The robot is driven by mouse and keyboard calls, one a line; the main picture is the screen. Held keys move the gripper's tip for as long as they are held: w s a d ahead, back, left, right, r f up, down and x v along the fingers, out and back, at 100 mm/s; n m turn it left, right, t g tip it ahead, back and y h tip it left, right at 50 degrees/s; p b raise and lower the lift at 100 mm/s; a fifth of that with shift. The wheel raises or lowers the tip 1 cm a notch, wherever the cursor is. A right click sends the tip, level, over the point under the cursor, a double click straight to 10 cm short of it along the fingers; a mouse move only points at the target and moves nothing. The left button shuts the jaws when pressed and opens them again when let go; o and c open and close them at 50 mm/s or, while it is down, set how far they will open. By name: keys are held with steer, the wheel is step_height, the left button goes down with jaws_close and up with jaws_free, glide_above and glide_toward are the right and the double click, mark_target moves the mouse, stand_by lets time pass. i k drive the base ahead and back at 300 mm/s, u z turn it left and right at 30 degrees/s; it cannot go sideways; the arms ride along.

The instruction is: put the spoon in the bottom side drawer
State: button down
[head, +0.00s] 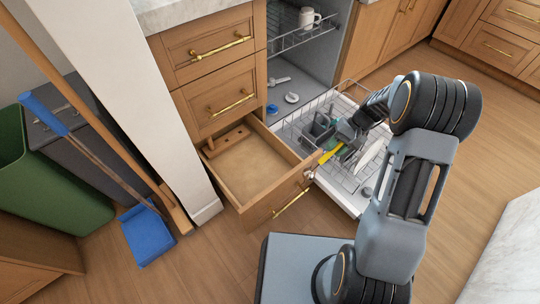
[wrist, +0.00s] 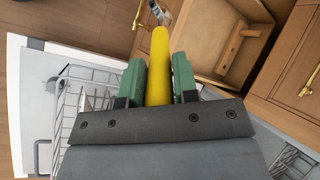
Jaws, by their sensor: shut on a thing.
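My gripper (head: 339,147) is shut on the yellow handle of the spoon (head: 327,155). In the wrist view, the yellow handle of the spoon (wrist: 160,65) sits between the green fingers of my gripper (wrist: 159,82), and its metallic end points away from me. The bottom side drawer (head: 250,178) is pulled open. The spoon's far end shows by the drawer's front right corner in the head view; I cannot tell the height between them. The open drawer (wrist: 204,50) is beyond the spoon's tip in the wrist view.
The open dishwasher's rack (head: 345,175) lies under and beside my gripper. A wooden item (head: 226,138) lies at the drawer's back; the drawer's middle is bare. Two closed drawers (head: 218,95) are above. A blue dustpan (head: 146,235) stands at left.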

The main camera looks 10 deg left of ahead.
mark_target(245, 189)
steer(key=k, duration=0.45)
steer(key=z, duration=1.3)
steer(key=k, duration=1.6)
steer(key=u, duration=1.8)
steer(key=i, duration=1.5)
steer(key=u, duration=0.05)
